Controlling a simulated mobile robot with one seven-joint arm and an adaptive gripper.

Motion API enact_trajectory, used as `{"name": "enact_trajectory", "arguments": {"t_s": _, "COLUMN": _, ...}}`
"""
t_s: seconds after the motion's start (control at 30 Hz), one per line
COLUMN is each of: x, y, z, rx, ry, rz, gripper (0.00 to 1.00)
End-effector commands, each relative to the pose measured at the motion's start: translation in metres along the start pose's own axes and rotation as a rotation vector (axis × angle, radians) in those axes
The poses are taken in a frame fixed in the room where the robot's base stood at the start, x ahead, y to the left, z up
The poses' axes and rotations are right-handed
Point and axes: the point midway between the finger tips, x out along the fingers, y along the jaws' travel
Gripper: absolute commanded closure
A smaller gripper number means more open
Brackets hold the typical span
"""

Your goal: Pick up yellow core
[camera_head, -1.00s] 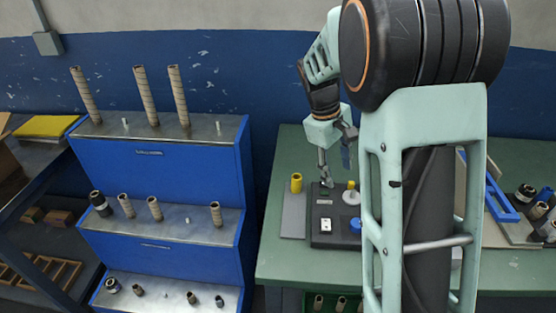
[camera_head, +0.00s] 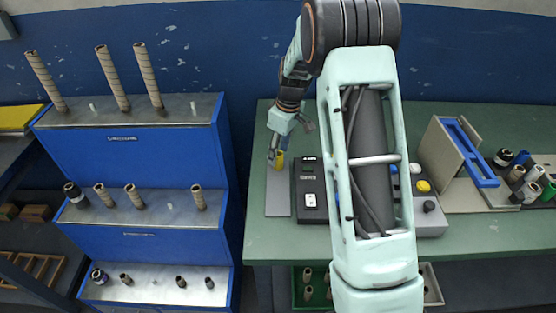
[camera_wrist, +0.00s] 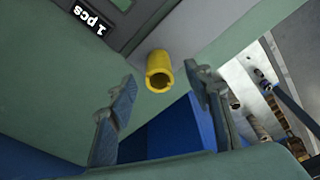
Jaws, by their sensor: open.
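The yellow core (camera_head: 279,161) stands upright on a grey plate (camera_head: 278,200) at the left part of the green table. In the wrist view the core (camera_wrist: 158,72) is a short hollow yellow cylinder, its open end facing the camera. My gripper (camera_head: 276,156) is at the core in the head view and partly covers it. In the wrist view my gripper (camera_wrist: 158,110) is open, with one finger to each side below the core. I cannot tell whether a finger touches the core. Nothing is held.
A black control box (camera_head: 310,190) stands just right of the plate. A blue stepped rack (camera_head: 150,160) with several brown cores is to the left. A blue frame (camera_head: 472,155) and several rolls are at the right of the table (camera_head: 490,245).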

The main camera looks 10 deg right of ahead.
Motion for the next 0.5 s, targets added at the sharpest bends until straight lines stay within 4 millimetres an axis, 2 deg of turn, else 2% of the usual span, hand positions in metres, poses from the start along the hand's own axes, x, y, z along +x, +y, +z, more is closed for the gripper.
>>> {"name": "enact_trajectory", "arguments": {"t_s": 0.2, "x": 0.032, "y": 0.000, "z": 0.003, "rx": 0.000, "ry": -0.002, "rz": -0.003, "gripper": 0.54}}
{"name": "enact_trajectory", "arguments": {"t_s": 0.5, "x": 0.038, "y": 0.000, "z": 0.003, "rx": 0.000, "ry": 0.000, "rz": 0.000, "gripper": 0.54}}
